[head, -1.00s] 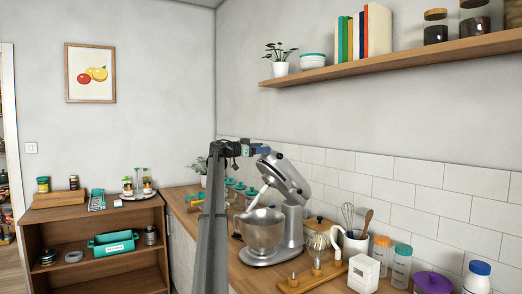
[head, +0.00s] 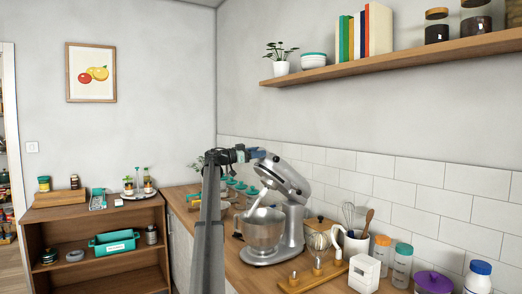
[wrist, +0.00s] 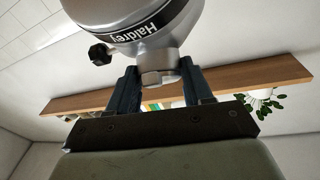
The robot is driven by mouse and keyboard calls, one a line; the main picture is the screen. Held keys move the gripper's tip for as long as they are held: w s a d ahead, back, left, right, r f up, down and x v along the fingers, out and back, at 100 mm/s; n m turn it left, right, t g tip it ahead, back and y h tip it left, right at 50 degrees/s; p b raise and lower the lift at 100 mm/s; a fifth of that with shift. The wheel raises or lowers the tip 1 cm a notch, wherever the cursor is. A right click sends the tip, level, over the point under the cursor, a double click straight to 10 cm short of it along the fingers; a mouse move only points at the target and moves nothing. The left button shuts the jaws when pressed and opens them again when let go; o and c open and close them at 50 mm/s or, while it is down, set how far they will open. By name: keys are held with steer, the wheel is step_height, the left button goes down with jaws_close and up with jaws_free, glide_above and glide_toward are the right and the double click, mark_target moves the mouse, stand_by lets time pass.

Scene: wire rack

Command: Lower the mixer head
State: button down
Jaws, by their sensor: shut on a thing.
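The silver stand mixer (head: 291,222) stands on the wooden counter with its head (head: 284,181) tilted up, its raised end toward my gripper. The steel bowl (head: 263,231) sits below, with the beater shaft slanting into it. My gripper (head: 257,153) is at the upper front end of the head. In the wrist view, the silver head (wrist: 140,22) with a black "Haldrey" band is very near. My two dark fingers (wrist: 160,88) stand either side of the round silver knob (wrist: 159,67) on its end and are shut on it. The exact contact faces are partly hidden.
A wooden stand with whisks (head: 316,269), a white timer (head: 364,273) and several jars stand right of the mixer. Teal-lidded pots (head: 240,188) stand behind it. A wall shelf (head: 390,61) runs above. A low bookcase (head: 95,219) stands at left.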

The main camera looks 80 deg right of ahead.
steer(key=shift+w+a+f, duration=0.35)
steer(key=shift+f, duration=0.15)
steer(key=shift+c, duration=2.3)
jaws_free()
steer(key=shift+r, duration=0.1)
steer(key=v, duration=1.3)
steer(key=shift+w+a+f, duration=0.2)
steer(key=shift+w+f, duration=0.05)
steer(key=shift+f, duration=0.15)
steer(key=shift+r, duration=0.1)
